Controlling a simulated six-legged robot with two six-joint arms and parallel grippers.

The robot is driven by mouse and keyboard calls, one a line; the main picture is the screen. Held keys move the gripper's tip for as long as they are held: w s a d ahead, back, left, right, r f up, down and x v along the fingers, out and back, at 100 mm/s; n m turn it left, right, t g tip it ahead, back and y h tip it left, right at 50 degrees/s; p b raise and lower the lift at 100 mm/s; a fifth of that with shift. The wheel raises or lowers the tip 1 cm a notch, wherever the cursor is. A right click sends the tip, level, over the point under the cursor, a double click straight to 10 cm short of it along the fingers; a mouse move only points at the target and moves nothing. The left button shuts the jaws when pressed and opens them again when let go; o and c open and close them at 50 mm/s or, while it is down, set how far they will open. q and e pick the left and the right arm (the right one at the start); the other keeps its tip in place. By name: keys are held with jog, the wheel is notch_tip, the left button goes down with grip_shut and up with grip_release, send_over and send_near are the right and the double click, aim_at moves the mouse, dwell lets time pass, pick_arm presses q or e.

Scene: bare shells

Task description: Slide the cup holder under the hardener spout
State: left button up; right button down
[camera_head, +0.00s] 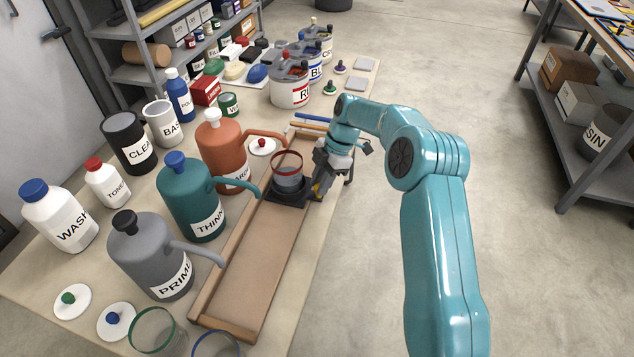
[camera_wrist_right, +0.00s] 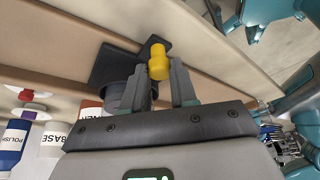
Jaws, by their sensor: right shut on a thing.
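The cup holder (camera_head: 296,197) is a dark block on the brown wooden track (camera_head: 245,270). A clear cup with a red rim (camera_head: 288,178) stands upright in it. The hardener (camera_head: 218,150) is an orange jug; its spout (camera_head: 265,134) reaches over the track. The cup sits just on the near side of that spout's tip, beyond the teal thinner spout (camera_head: 238,184). My right gripper (camera_head: 319,187) is at the holder's right side. In the right wrist view its fingers (camera_wrist_right: 160,76) are shut on the yellow knob (camera_wrist_right: 158,60) beside the dark holder plate (camera_wrist_right: 110,66). My left gripper is not in view.
A grey primer jug (camera_head: 150,255) stands by the near part of the track, which is empty. White bottles crowd the left. Coloured rods (camera_head: 308,124) lie across the track's far end. Grey containers (camera_head: 290,90) stand farther back. Open floor lies to the right.

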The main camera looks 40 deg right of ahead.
jog(key=c, duration=0.9)
grip_release()
jog(key=shift+r, duration=0.1)
jog(key=shift+d+r, duration=0.25)
jog(key=shift+r, duration=0.1)
jog(key=p+v, duration=0.3)
jog(key=v, duration=1.2)
jog(key=shift+d+r, duration=0.1)
jog(key=shift+r, duration=0.1)
jog(key=shift+s, duration=0.15)
